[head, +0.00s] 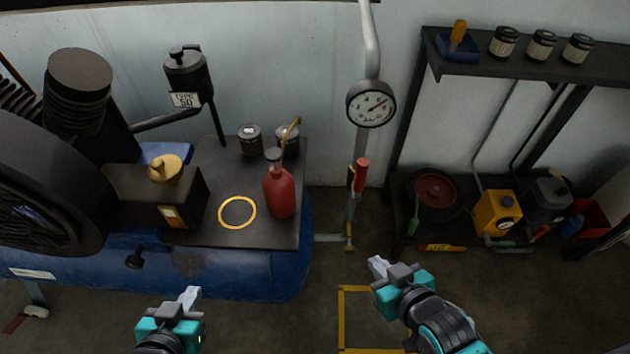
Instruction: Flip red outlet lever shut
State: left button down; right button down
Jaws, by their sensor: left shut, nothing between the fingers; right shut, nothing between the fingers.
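The red outlet lever (361,175) is on the vertical pipe below the round gauge (371,104). Its red handle stands nearly upright, alongside the pipe. My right gripper (378,267) is shut and empty, below and slightly right of the lever in the picture, apart from it. My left gripper (190,295) is shut and empty at the lower left, in front of the blue tank (285,265), far from the lever. Nothing hides the lever's handle.
A red oil bottle (279,192) and a yellow ring mark (237,212) are on the dark plate left of the pipe. A shelf rack with a yellow can (497,212) stands at right. A yellow floor outline (342,318) lies below the pipe; the floor there looks clear.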

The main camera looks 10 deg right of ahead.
aim_at(358, 184)
jog(key=k+j, duration=0.1)
jog(key=j, duration=1.45)
jog(key=k, duration=0.05)
